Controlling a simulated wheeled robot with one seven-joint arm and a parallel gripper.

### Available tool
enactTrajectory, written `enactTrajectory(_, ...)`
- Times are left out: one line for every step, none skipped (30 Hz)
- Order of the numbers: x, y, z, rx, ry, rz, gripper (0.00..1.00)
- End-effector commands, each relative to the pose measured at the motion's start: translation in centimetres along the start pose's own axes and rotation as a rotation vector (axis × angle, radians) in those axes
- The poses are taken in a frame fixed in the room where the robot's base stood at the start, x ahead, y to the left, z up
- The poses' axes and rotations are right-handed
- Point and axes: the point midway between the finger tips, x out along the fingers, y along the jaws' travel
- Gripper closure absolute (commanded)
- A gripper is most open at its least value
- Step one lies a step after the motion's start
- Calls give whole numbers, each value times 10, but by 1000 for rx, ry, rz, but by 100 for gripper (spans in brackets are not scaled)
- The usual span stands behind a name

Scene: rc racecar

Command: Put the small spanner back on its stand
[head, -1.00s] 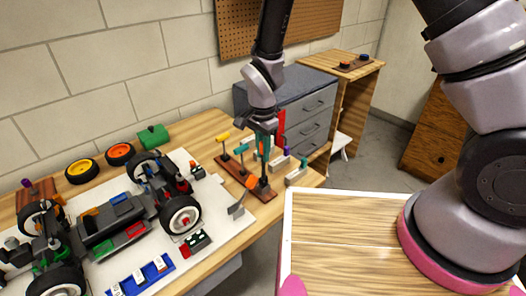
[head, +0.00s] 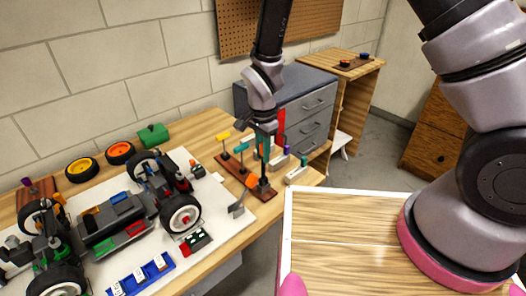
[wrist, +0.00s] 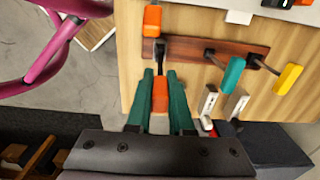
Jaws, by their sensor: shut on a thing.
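My gripper (wrist: 160,100) is shut on an orange-handled tool (wrist: 160,92), which I take to be the small spanner. Its orange part also shows between my teal fingers in the head view (head: 262,151). In the wrist view its far end points to the stand (wrist: 190,50), a red-brown board that also shows in the head view (head: 228,168). A dark stem shows just beyond my fingertips, over the board's end. I cannot tell whether the tool touches the board. A second orange handle (wrist: 152,20) lies beyond, at the same end.
Teal (wrist: 232,73) and yellow (wrist: 288,78) handles stand on the board. A grey bracket (head: 237,206) and the car (head: 115,215) are to the left. Pale blocks (head: 297,174) stand close on the right. A grey drawer cabinet (head: 310,105) is behind.

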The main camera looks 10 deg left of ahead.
Motion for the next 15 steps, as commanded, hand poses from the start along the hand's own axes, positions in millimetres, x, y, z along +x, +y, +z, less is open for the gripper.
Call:
enactTrajectory(1, 0, 0, 0, 0, 0, 100)
enactTrajectory(2, 0, 0, 0, 0, 1, 100)
enactTrajectory(3, 0, 0, 0, 0, 1, 100)
enactTrajectory(3, 0, 0, 0, 0, 1, 100)
enactTrajectory(4, 0, 0, 0, 0, 1, 100)
enactTrajectory(5, 0, 0, 0, 0, 1, 100)
enactTrajectory(6, 0, 0, 0, 0, 1, 100)
enactTrajectory(6, 0, 0, 0, 0, 1, 100)
enactTrajectory(7, 0, 0, 0, 0, 1, 100)
enactTrajectory(7, 0, 0, 0, 0, 1, 100)
enactTrajectory(8, 0, 0, 0, 0, 1, 100)
enactTrajectory(9, 0, 0, 0, 0, 1, 100)
enactTrajectory(9, 0, 0, 0, 0, 1, 100)
enactTrajectory(10, 0, 0, -1, 0, 0, 100)
enactTrajectory(11, 0, 0, -1, 0, 0, 100)
